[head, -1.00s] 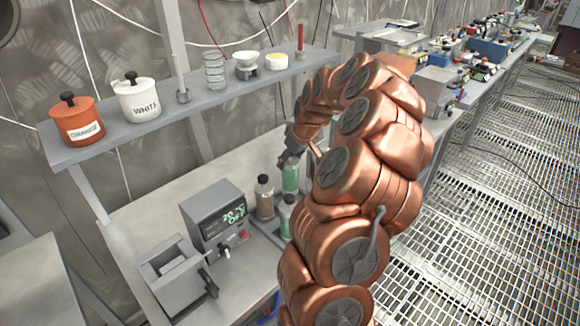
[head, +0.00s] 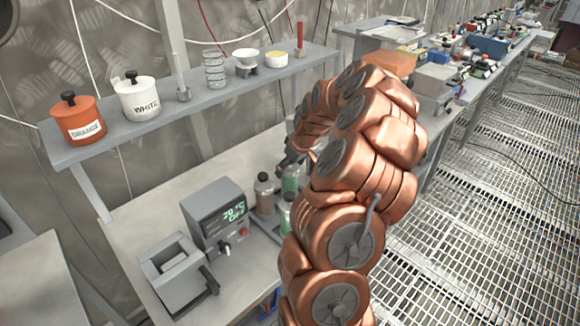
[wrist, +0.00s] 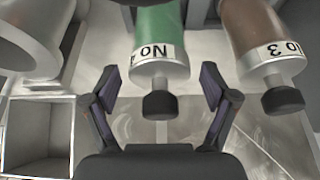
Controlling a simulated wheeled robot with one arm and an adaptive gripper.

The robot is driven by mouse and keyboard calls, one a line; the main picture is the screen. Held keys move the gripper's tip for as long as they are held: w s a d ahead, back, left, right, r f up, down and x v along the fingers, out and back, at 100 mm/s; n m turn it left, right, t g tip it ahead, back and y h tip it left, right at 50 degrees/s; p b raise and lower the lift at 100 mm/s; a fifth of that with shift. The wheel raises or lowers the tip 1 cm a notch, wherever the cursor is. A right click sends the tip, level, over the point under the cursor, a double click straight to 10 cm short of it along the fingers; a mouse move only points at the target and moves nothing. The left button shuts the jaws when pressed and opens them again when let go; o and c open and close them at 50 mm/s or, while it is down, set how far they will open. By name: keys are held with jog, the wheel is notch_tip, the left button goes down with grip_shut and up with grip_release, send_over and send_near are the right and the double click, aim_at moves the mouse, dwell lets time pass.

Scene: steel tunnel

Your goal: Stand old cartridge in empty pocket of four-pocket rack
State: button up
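In the wrist view a green cartridge (wrist: 160,38) with a pale "No" label, its number cut off, has its black knob (wrist: 160,103) pointing towards me. My gripper (wrist: 162,92) is open, with one finger on each side of the knob and gaps on both sides. A brown cartridge (wrist: 258,35) labelled "No 3" is to the right. A square empty pocket (wrist: 38,135) lies at lower left. In the head view the brown cartridge (head: 264,196) and two green ones, rear (head: 290,180) and front (head: 285,212), stand together; my arm partly hides them and the gripper.
A grey device with a green display (head: 218,218) and an open-topped box (head: 178,272) stand left of the cartridges. A shelf above (head: 215,108) holds orange and white pots and small items. A pale cylindrical thing (wrist: 25,38) is at upper left in the wrist view.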

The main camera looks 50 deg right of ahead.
jog(key=shift+r, duration=0.25)
jog(key=b+v, duration=0.3)
jog(key=v, duration=0.8)
jog(key=shift+s+r, duration=0.15)
jog(key=shift+r, duration=0.25)
jog(key=s+a+r+n+g+y, duration=0.1)
jog(key=s+a, duration=0.2)
jog(key=a, duration=1.1)
jog(key=s+a+r+n+g, duration=0.1)
jog(key=s+a+g, duration=0.1)
jog(key=a, duration=1.1)
jog(key=s+a+f+g, duration=0.1)
jog(key=s+a, duration=0.2)
jog(key=s, duration=0.4)
jog(key=s+a+f+m+g, duration=0.1)
jog(key=s+a+f, duration=0.1)
jog(key=s+a, duration=0.2)
jog(key=s+a+f+g+h, duration=0.1)
jog(key=s+a+f, duration=0.1)
jog(key=s, duration=0.7)
jog(key=shift+s+a+m, duration=0.3)
jog(key=shift+a+m, duration=0.1)
jog(key=shift+a, duration=0.3)
